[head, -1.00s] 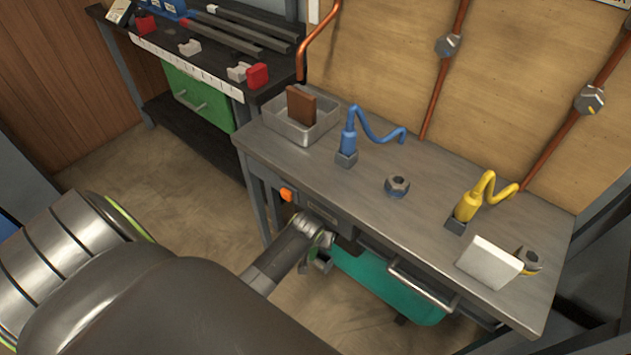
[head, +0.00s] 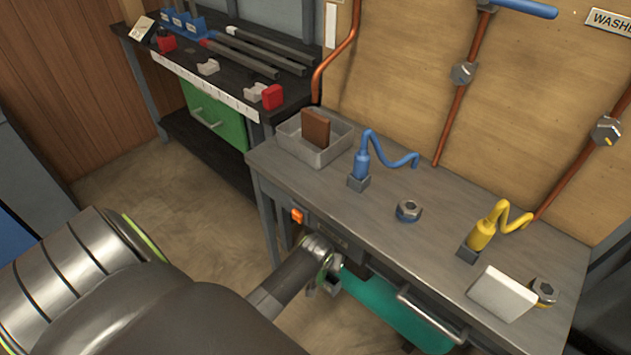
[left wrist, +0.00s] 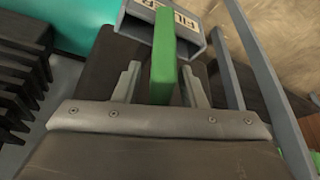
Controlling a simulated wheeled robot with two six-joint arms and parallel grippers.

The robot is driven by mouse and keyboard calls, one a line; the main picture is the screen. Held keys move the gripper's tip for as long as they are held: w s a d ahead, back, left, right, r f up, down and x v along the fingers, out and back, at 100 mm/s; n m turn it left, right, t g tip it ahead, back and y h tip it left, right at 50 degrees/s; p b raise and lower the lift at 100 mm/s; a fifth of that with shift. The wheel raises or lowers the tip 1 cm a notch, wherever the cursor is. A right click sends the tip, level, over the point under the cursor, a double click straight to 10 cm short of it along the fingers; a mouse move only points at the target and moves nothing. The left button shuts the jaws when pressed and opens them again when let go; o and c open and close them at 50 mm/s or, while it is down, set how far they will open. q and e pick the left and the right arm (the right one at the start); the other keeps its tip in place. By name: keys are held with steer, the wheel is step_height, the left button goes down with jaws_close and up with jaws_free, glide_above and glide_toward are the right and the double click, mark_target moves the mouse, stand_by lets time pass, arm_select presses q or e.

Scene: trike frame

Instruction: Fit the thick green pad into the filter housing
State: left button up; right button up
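In the left wrist view the thick green pad (left wrist: 163,70) lies lengthwise between the two fingers of my left gripper (left wrist: 161,66). The fingers stand apart, with a narrow gap on each side of the pad. The pad's far end reaches the mouth of the grey filter housing (left wrist: 201,40), whose white label begins with "FIL". How deep the pad sits in it I cannot tell. In the head view my left arm comes in from the lower left and ends by the bench front; pad and housing are not discernible there. My right gripper is not in view.
A grey workbench (head: 400,225) holds a tray (head: 290,142) with a brown block (head: 316,128), blue (head: 361,165) and yellow (head: 482,235) plugs, nuts and a white block (head: 501,293). A teal body (head: 385,308) is below it. Black fins (left wrist: 20,85) lie left in the wrist view.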

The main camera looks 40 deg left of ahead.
arm_select(q)
steer(key=p+v, duration=0.1)
steer(key=v, duration=0.2)
steer(key=s+d, duration=0.3)
steer(key=s, duration=0.8)
steer(key=shift+s+d, duration=0.2)
steer(key=shift+d, duration=0.1)
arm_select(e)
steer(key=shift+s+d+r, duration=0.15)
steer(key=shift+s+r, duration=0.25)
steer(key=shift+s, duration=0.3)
arm_select(q)
steer(key=shift+f, duration=0.1)
steer(key=s+f+m+g, duration=0.1)
steer(key=s+f, duration=0.4)
steer(key=f, duration=0.5)
steer(key=s+a+f+m+g, duration=0.1)
steer(key=s+a+f, duration=0.1)
steer(key=s+f, duration=0.5)
steer(key=s+a+f+m+g, duration=0.1)
steer(key=s+a+f, duration=0.2)
steer(key=s+f, duration=0.4)
steer(key=s, duration=0.6)
steer(key=shift+s+a, duration=0.2)
steer(key=shift+s, duration=0.2)
steer(key=shift+r, duration=0.1)
